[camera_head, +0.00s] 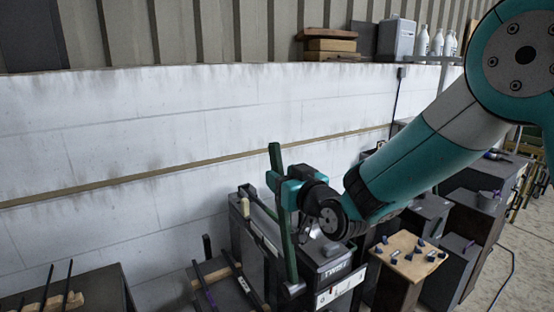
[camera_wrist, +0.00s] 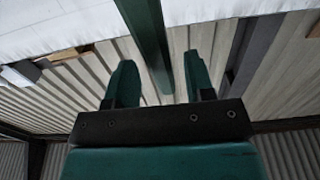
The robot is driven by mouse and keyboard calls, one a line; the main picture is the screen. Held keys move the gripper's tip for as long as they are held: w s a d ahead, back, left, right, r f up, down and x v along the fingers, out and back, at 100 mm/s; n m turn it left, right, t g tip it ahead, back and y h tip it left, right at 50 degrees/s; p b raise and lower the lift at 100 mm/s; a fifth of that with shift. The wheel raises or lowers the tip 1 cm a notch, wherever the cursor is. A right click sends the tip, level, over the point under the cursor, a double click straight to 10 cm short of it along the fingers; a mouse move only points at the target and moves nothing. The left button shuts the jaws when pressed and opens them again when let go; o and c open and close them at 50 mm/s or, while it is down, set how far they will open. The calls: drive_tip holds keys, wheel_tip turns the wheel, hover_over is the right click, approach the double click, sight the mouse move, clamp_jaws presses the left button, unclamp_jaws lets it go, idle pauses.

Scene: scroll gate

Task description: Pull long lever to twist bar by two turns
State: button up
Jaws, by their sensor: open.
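The long dark green lever (camera_head: 287,240) stands nearly upright at the front of a dark machine marked TWIST (camera_head: 334,273), its foot at a pivot low on the machine. My gripper (camera_head: 279,183) is at the lever's upper part, with the lever's top rising above it. In the wrist view, my gripper (camera_wrist: 158,62) is open, with one green finger on each side of the lever (camera_wrist: 148,35). Gaps show between the lever and both fingers. My gripper and arm hide part of the machine. I cannot make out the bar being twisted.
A wooden-topped stand (camera_head: 408,256) with several small dark pieces is right of the machine. Dark rods stand in a wooden rack (camera_head: 45,303) at the lower left. A white wall (camera_head: 130,130) runs behind. A shelf holds white bottles (camera_head: 437,43). Floor shows at the right.

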drive_tip(key=shift+p+x, duration=0.4)
drive_tip(key=shift+x, duration=1.05)
clamp_jaws()
drive_tip(key=shift+s+f+b, duration=0.1)
drive_tip(key=shift+s+b, duration=0.05)
drive_tip(key=shift+b, duration=0.3)
